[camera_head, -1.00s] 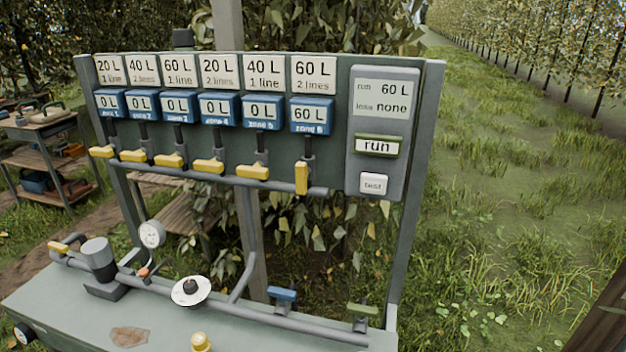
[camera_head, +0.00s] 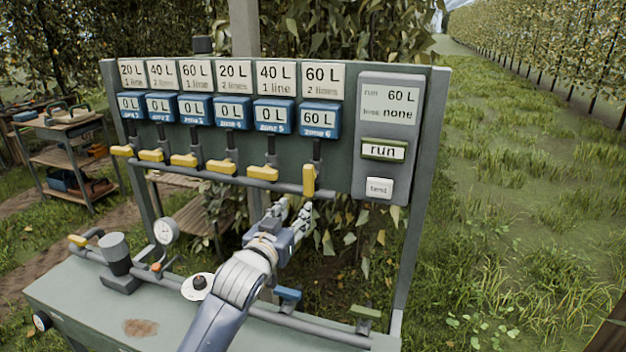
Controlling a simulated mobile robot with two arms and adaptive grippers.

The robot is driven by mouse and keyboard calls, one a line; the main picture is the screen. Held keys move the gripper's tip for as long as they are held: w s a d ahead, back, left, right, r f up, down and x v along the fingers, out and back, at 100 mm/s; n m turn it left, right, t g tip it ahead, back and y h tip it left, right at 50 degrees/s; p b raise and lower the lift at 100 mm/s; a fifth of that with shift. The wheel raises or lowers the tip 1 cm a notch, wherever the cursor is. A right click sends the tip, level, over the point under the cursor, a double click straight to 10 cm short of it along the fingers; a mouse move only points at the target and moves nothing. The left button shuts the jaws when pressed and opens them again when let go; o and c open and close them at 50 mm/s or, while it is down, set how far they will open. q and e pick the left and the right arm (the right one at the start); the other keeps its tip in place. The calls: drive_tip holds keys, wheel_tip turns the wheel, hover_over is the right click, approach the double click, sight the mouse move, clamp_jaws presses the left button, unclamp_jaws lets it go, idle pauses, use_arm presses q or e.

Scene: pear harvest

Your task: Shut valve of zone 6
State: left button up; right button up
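The zone 6 valve has a yellow handle (camera_head: 308,180) that stands upright, at the right end of the valve row on the panel. Above it the blue zone 6 meter (camera_head: 318,118) reads 60 L, under a card reading 60 L, 2 lines. My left gripper (camera_head: 292,208) is just below and left of this handle, with its two fingers apart and nothing between them. It seems not to touch the handle. My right gripper is not in view.
The other yellow handles, such as zone 5's (camera_head: 262,173), lie sideways, and their meters read 0 L. Below is a bench (camera_head: 90,310) with pipes, a gauge (camera_head: 166,231) and a blue-handled valve (camera_head: 288,293).

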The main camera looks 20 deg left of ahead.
sight(307, 179)
use_arm(q)
drive_tip(key=shift+t, duration=0.4)
drive_tip(key=w+r, duration=0.1)
drive_tip(key=w, duration=0.2)
drive_tip(key=w+r+p, duration=0.1)
drive_tip(key=w, duration=0.2)
drive_tip(key=w+r+p, duration=0.1)
drive_tip(key=w, duration=0.3)
drive_tip(key=shift+d+r, duration=0.1)
drive_tip(key=shift+r, duration=0.3)
drive_tip(key=shift+w+f+p, duration=0.1)
drive_tip(key=shift+w+p, duration=0.3)
drive_tip(key=shift+w, duration=0.35)
clamp_jaws()
